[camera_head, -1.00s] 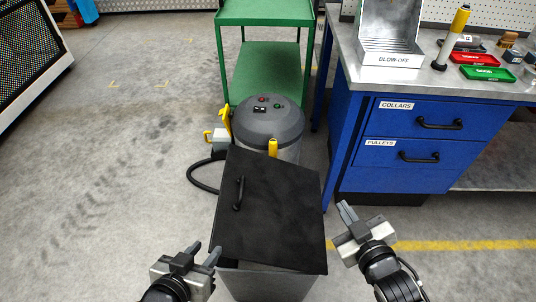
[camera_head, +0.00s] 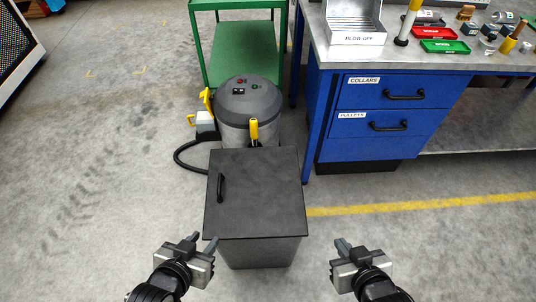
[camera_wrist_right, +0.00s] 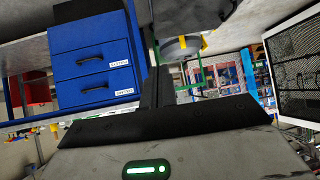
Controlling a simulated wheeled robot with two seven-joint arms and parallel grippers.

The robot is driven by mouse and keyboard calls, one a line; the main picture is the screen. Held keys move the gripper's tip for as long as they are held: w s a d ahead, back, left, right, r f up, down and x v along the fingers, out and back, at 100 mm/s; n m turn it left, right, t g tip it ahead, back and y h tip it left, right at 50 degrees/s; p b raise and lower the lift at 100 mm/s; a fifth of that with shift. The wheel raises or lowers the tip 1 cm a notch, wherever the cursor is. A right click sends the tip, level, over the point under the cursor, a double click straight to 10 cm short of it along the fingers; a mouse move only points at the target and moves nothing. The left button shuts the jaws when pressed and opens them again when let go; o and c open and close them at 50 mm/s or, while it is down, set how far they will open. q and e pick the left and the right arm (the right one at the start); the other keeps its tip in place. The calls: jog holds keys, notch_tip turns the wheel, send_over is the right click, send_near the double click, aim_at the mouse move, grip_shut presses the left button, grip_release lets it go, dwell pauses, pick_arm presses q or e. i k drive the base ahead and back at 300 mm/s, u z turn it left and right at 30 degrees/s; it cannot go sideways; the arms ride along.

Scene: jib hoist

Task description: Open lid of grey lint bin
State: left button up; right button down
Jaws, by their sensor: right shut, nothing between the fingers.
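The grey lint bin (camera_head: 258,253) stands in front of me in the head view. Its dark flat lid (camera_head: 262,190) lies over the top, looking closed. A black bar handle (camera_head: 221,188) is on the lid's left side. My left gripper (camera_head: 202,241) is open and empty, near the lid's front left corner and apart from it. My right gripper (camera_head: 346,245) is shut and empty, off to the right of the bin's front.
A grey vacuum drum (camera_head: 250,105) with a black hose stands right behind the bin. Behind it is a green cart (camera_head: 240,50). A blue drawer bench (camera_head: 390,120) stands at the right. The floor left of the bin is clear.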

aim_at(255, 193)
jog(key=z, duration=0.9)
jog(key=k, duration=1.2)
jog(key=z, duration=1)
jog(key=i, duration=1.35)
jog(key=u, duration=1.25)
jog(key=i, duration=0.9)
jog(key=u, duration=1.1)
